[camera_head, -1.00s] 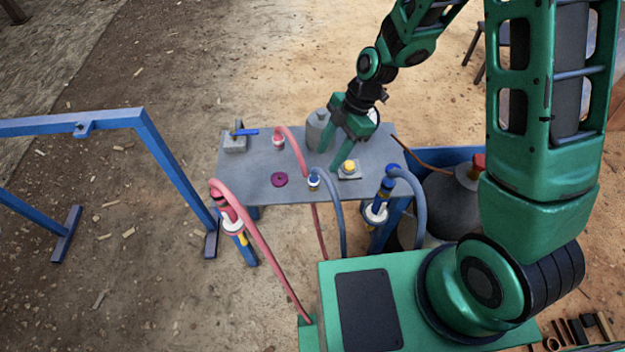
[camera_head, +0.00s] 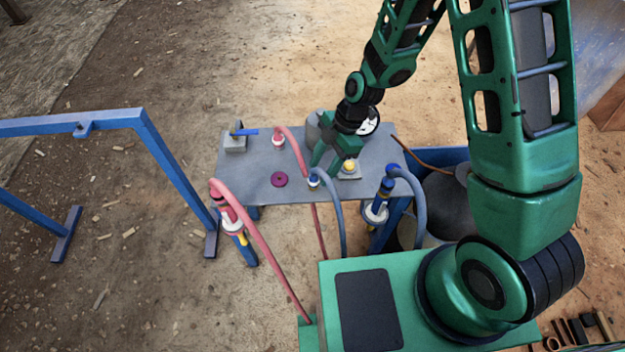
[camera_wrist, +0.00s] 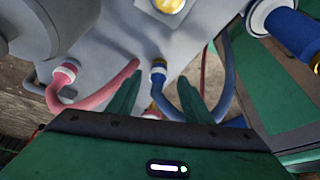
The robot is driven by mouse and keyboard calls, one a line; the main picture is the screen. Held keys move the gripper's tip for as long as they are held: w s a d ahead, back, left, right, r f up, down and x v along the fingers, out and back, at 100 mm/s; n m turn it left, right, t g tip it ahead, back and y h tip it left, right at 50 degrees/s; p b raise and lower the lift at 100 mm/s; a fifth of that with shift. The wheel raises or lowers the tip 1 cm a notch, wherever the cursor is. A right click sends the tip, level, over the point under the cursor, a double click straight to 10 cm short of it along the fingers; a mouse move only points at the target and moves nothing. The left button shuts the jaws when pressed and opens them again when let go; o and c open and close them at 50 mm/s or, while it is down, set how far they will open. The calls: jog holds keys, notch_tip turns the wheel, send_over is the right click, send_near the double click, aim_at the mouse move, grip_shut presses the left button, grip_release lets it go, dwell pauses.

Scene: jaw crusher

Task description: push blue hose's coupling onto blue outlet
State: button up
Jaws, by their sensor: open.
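A blue hose's coupling (camera_head: 313,182) with a white collar stands at the table's front edge; its hose arches right and down. It also shows in the wrist view (camera_wrist: 158,72). My gripper (camera_head: 325,168) is open above the table, close to this coupling. In the wrist view its fingers lie on either side of the coupling, with gaps; contact cannot be told. A blue fitting (camera_head: 386,186) with a white flange stands at the table's right front, a second blue hose (camera_head: 417,205) curving from its top. It shows top right in the wrist view (camera_wrist: 292,30). Which fitting is the outlet is unclear.
The grey table (camera_head: 250,178) carries a pink hose coupling (camera_head: 279,141), a yellow knob (camera_head: 349,166), a purple disc (camera_head: 279,179), a blue-handled valve (camera_head: 240,134) and a grey cylinder (camera_head: 314,124). A red fitting (camera_head: 226,207) stands left front. A blue frame (camera_head: 165,160) stands left.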

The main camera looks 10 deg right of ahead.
aim_at(316, 175)
jog(key=shift+x, duration=2.65)
jog(key=shift+a+r, duration=0.1)
jog(key=shift+a, duration=0.1)
jog(key=shift+w, duration=0.1)
jog(key=c, duration=1.1)
